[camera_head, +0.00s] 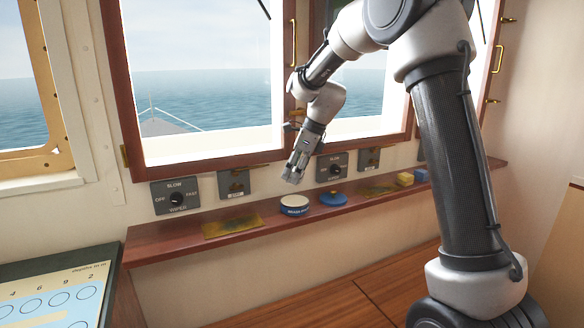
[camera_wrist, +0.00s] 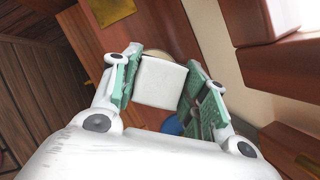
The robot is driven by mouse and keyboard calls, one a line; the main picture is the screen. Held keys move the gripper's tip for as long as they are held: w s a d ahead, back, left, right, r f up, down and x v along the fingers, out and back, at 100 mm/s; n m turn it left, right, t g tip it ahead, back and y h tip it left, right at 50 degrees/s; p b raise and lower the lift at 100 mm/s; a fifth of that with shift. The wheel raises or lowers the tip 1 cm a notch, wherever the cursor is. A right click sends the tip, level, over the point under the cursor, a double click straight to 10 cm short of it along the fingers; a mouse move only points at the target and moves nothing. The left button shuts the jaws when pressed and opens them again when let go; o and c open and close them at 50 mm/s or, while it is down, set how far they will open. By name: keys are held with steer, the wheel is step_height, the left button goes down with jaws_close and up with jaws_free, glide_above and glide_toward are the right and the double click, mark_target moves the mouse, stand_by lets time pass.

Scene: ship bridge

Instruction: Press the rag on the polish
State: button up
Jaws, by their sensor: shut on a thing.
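My gripper (camera_head: 292,178) is above the wooden ledge, just over the polish tin, pointing down. In the wrist view my gripper (camera_wrist: 163,90) is shut on the white folded rag (camera_wrist: 161,82), which sits between its green finger pads. The polish (camera_head: 295,203) is a round blue tin with a pale open top, standing on the ledge. A gap seems to show between fingertips and tin. In the wrist view the rag hides most of the tin; a pale rim shows behind it. The blue lid (camera_head: 333,198) lies right of the tin and partly shows in the wrist view (camera_wrist: 172,125).
The narrow wooden ledge (camera_head: 180,238) runs under the windows. A flat brass-coloured plate (camera_head: 232,226) lies left of the tin, another (camera_head: 378,190) to the right. A yellow block (camera_head: 405,179) and a blue block (camera_head: 421,174) sit farther right. Wiper switch panels (camera_head: 175,196) line the wall behind.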

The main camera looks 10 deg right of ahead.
mark_target(290, 201)
steer(key=shift+f, duration=2.9)
steer(key=shift+s+f, duration=0.1)
steer(key=shift+f, duration=0.45)
steer(key=shift+r, duration=0.1)
steer(key=shift+r, duration=3.45)
